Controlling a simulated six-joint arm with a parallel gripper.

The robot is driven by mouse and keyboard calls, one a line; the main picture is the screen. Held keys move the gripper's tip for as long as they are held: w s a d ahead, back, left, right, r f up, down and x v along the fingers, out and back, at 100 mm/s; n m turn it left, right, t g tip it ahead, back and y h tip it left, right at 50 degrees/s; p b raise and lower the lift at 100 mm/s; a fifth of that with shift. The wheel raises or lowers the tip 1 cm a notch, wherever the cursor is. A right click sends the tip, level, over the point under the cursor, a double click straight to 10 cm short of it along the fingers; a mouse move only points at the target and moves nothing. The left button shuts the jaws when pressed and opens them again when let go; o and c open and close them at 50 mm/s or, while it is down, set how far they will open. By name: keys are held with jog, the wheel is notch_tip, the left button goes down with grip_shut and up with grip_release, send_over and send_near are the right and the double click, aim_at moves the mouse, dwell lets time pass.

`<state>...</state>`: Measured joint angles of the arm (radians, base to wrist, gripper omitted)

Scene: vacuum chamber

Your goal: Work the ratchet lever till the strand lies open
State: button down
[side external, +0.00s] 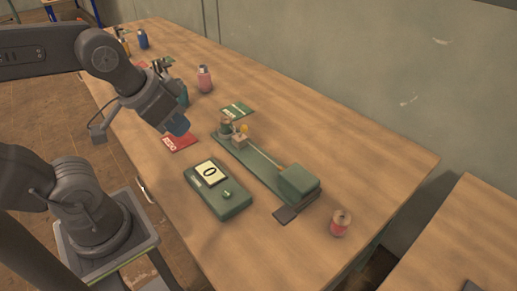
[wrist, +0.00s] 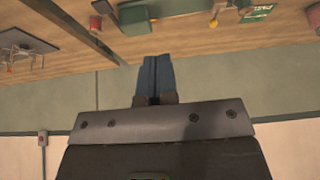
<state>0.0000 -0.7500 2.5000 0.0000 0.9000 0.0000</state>
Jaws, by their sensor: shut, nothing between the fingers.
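A green baseplate (side external: 250,163) lies on the table. A green block (side external: 298,180) stands at its near right end, with a dark plate beside it. A thin pale strand (side external: 264,154) runs from the block to a small post assembly (side external: 226,126) at the other end. A yellow knob (side external: 244,129), seemingly the lever's end, stands beside the post. My gripper (side external: 180,128) is shut and empty, above the table left of the baseplate. In the wrist view its blue fingers (wrist: 154,80) are together; the block (wrist: 135,20) and knob (wrist: 213,23) show near the top edge.
A red spool (side external: 340,222) stands at the near right. A red card (side external: 180,140), green card (side external: 237,111) and pink bottle (side external: 204,79) lie or stand farther back.

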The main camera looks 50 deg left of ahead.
dwell(0.8)
jog(key=w+a+m+t+y, duration=0.2)
jog(key=w+m+t, duration=0.1)
jog(key=w+m, duration=0.45)
jog(key=m+g+h, duration=0.3)
jog(key=m+h, duration=0.6)
jog(key=m, duration=2)
send_over(291, 208)
notch_tip(291, 208, down, 11)
jog(key=shift+w+r, duration=0.15)
jog(key=shift+r, duration=0.05)
jog(key=shift+f, duration=4.4)
